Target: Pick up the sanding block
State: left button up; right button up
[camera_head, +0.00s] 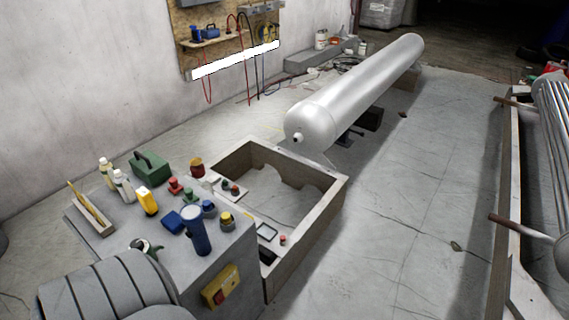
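No object can be named the sanding block with certainty at this size. A small blue block (172,221) lies on the grey machine top (120,230) and is one candidate. A dark green box-like thing with a handle on top (150,165) stands at the back of the same top. A yellow, rounded hand-sized thing (147,201) lies between them.
A blue flashlight-like thing (196,230) stands close right of the blue block. White bottles (123,186), a narrow wooden tray (92,212) and several coloured knobs crowd the top. An open frame (325,205) adjoins it; a silver tank (350,95) lies behind.

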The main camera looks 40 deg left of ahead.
aim_at(267, 256)
jog(key=z, duration=0.05)
jog(key=i, duration=1)
jog(key=u, duration=3.35)
jog(key=i, duration=0.5)
